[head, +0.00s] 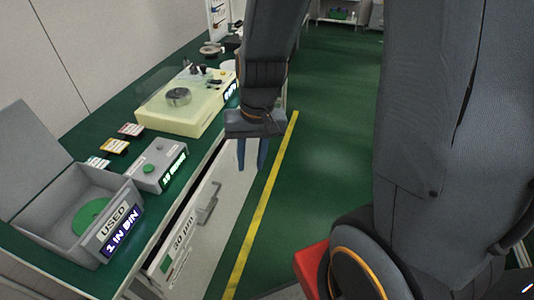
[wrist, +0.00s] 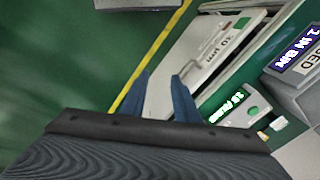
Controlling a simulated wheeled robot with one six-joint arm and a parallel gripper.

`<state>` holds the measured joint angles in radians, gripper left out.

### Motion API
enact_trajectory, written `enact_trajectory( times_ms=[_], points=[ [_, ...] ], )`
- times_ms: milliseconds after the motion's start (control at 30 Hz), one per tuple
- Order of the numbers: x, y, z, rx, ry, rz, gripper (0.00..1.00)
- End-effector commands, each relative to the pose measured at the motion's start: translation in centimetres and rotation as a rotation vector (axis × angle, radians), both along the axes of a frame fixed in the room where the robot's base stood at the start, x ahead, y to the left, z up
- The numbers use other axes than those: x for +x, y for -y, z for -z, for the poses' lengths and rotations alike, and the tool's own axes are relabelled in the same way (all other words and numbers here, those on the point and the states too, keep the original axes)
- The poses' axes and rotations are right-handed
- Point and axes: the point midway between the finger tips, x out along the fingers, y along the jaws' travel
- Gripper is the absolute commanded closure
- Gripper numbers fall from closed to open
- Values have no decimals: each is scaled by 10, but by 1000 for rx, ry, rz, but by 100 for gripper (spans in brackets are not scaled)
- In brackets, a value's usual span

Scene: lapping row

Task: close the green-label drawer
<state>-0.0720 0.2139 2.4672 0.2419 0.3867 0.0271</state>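The green-label drawer (head: 200,226) is under the bench, with a white front, a grey bar handle (head: 209,202) and a "30 µm" label (head: 182,241) with a green square. A dark gap shows between its front and the bench edge, so it stands partly open. The drawer also shows in the wrist view (wrist: 193,52), with the green square (wrist: 242,23) near the top. My gripper (head: 252,155) points down beyond the handle in the head view, by the far part of the drawer front. Its two blue fingers (wrist: 161,92) are apart with nothing between them. Contact with the drawer cannot be told.
The green bench (head: 62,142) carries a grey "USED" bin (head: 65,243), a grey control box (head: 158,165) and a cream lapping machine (head: 187,100). A yellow line (head: 262,205) runs along the green floor beside the bench. The aisle (head: 325,150) is clear. Something red (head: 311,268) is at the lower right.

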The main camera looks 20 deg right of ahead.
Motion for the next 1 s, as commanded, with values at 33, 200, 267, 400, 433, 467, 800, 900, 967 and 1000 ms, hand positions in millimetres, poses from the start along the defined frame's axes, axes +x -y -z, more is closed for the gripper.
enact_trajectory(
  times_ms=[33,200,267,400,433,467,800,900,967,1000],
  points=[
    [-5,5,-7,-9,2,-17,72],
    [-20,20,-21,-39,0,-73,72],
    [-23,23,-24,-47,0,-86,72],
    [-29,29,-29,-60,-1,-107,72],
    [-29,30,-29,-61,-2,-110,72],
    [-30,30,-30,-63,-2,-112,72],
    [-30,31,-29,-64,-3,-114,72],
    [-23,24,-20,-53,-2,-90,72],
    [-12,15,-6,-37,-4,-52,72],
    [-3,7,6,-24,-4,-16,72]
  ],
)
